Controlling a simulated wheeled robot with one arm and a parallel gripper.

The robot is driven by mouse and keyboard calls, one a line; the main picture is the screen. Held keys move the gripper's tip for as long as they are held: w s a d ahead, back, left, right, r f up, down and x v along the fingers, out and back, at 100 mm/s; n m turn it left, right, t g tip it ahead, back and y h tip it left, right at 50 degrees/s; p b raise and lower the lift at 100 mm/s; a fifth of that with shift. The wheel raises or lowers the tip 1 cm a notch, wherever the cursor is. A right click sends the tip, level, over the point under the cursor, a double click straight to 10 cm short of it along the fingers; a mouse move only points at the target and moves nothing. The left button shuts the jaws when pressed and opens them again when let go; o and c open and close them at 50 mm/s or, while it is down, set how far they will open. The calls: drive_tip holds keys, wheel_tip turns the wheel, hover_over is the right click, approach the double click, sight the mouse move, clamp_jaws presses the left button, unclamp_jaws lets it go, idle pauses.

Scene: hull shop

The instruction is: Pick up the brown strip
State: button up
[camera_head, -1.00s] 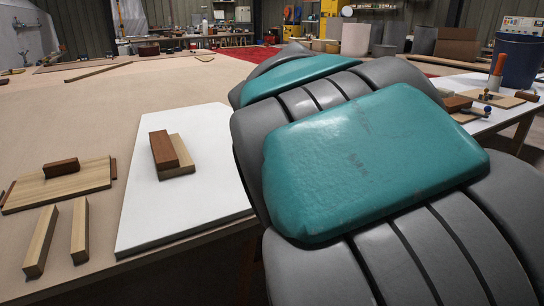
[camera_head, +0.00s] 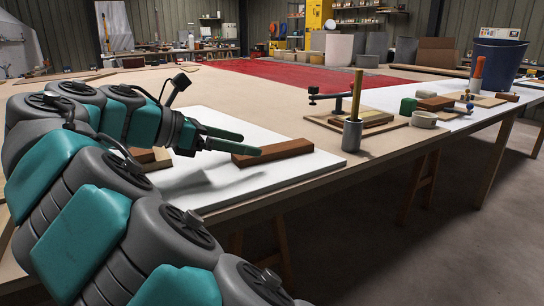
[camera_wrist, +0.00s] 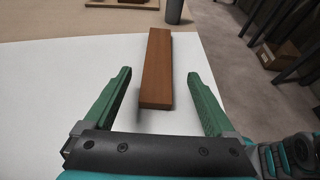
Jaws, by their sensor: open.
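The brown strip (camera_head: 272,152) is a long reddish-brown wooden bar. It lies flat on the white board (camera_head: 310,166), near that board's far right part. In the wrist view the strip (camera_wrist: 157,65) runs away from me, with its near end between my two green fingers. The wrist view shows my gripper (camera_wrist: 160,75) with a gap on both sides of the strip. I cannot tell how high the fingers are above the board.
Another wooden block (camera_head: 150,158) is partly hidden behind my arm. A grey cup (camera_head: 352,134) holding a stick stands right of the strip, by a wooden board with a clamp (camera_head: 340,98). A small bowl (camera_head: 424,119) and green block (camera_head: 408,106) are further right.

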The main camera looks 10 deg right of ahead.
sight(273, 148)
drive_tip(key=b+x, duration=0.1)
drive_tip(key=x, duration=0.6)
drive_tip(key=shift+w+d+b, duration=0.15)
drive_tip(key=shift+w+b, duration=0.1)
drive_tip(key=shift+b, duration=0.05)
drive_tip(key=shift+r, duration=0.1)
clamp_jaws()
idle(0.3)
